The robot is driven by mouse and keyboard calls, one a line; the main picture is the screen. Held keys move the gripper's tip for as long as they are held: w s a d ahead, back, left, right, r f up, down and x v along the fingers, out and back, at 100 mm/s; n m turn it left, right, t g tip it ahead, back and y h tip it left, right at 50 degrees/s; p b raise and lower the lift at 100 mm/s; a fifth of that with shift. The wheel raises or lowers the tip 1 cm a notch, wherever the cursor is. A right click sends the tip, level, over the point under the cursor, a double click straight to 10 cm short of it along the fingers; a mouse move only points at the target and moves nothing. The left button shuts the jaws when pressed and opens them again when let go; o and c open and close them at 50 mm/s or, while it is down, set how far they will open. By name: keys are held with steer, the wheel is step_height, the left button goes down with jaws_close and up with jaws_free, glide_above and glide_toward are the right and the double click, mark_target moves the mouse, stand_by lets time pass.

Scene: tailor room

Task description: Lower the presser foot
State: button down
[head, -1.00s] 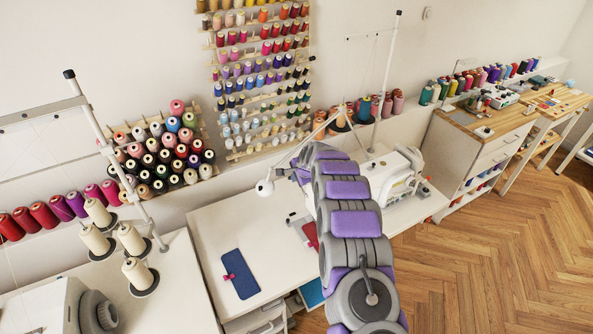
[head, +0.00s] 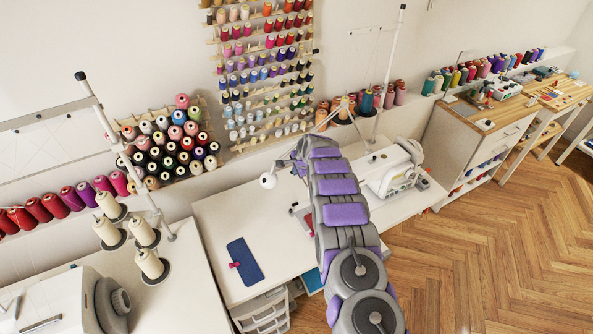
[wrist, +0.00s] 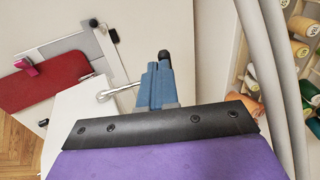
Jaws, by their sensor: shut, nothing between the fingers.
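A white sewing machine (head: 392,165) stands on the white table (head: 222,212), behind and right of my arm. In the wrist view, my gripper (wrist: 162,62) has blue fingers and a dark tip. It is shut and empty. A thin shiny metal lever (wrist: 112,92) with a rounded end sticks out left beside the fingers, by a white machine-like surface (wrist: 78,118). I cannot tell whether the fingers touch it. It may be the presser foot lever; the foot itself is not visible. My arm hides the gripper in the head view.
Red fabric (wrist: 45,82) lies on a grey board left in the wrist view. A dark blue piece (head: 243,262) lies on the table. Wood floor (head: 480,250) is clear at right.

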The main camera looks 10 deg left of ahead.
steer(key=shift+s+d, duration=0.1)
steer(key=shift+s+d+r, duration=0.35)
steer(key=shift+s, duration=0.15)
steer(key=s+d+r, duration=0.5)
steer(key=s+r, duration=0.2)
steer(key=r, duration=0.2)
steer(key=shift+s+r, duration=0.2)
steer(key=shift+r, duration=0.1)
stand_by(0.4)
stand_by(0.4)
